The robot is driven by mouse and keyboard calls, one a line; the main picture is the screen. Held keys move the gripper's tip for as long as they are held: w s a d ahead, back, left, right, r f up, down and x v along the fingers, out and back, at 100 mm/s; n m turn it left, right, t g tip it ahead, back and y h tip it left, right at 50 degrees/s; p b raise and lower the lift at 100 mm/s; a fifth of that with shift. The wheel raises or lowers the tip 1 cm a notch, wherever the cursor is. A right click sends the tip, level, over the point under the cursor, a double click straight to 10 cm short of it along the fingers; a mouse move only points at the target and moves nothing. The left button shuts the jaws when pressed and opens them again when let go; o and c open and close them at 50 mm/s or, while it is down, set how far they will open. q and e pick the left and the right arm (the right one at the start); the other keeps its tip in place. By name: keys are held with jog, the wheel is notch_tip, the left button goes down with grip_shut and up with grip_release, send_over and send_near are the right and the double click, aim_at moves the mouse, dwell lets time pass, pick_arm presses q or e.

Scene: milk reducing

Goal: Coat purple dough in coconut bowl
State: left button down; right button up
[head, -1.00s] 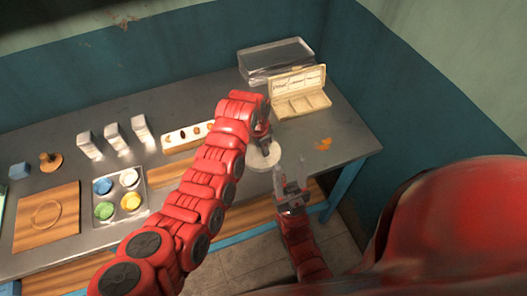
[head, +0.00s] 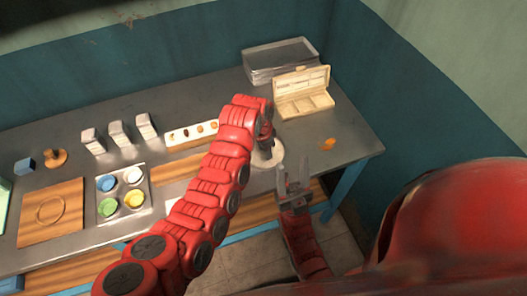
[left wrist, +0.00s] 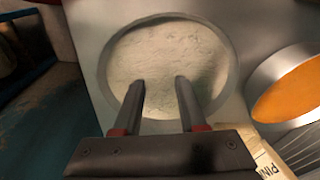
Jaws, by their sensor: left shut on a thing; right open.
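The coconut bowl (head: 279,155) shows as a pale round disc near the table's front edge in the head view. In the left wrist view its coarse whitish contents (left wrist: 170,45) fill a round grey rim. My left gripper (head: 264,158) points down at the bowl, and its fingers (left wrist: 162,84) reach over the contents. They stand a little apart, shut on the dough, but no purple shows; the dough cannot be told from the whitish contents. My right gripper (head: 294,182) is open and empty, in front of the table edge, right of the bowl.
A tray (head: 123,191) with blue, white, green and yellow cups stands left, beside a wooden board (head: 67,223). White cartons (head: 119,134) and a cream case (head: 304,104) stand behind. A round orange thing (left wrist: 288,95) shows in the wrist view.

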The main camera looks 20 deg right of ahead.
pick_arm(q)
jog(key=shift+w+d+b, duration=0.15)
jog(key=shift+d+b, duration=0.1)
jog(key=shift+b, duration=0.2)
jog(key=shift+w+d+b, duration=0.1)
jog(key=shift+w+b, duration=0.15)
jog(key=shift+b, duration=0.25)
jog(key=shift+w+b, duration=0.25)
jog(key=shift+b, duration=0.1)
jog(key=shift+a, duration=0.25)
jog(key=shift+a, duration=0.1)
jog(key=shift+a, duration=0.1)
jog(key=shift+a, duration=0.2)
jog(key=shift+s, duration=0.15)
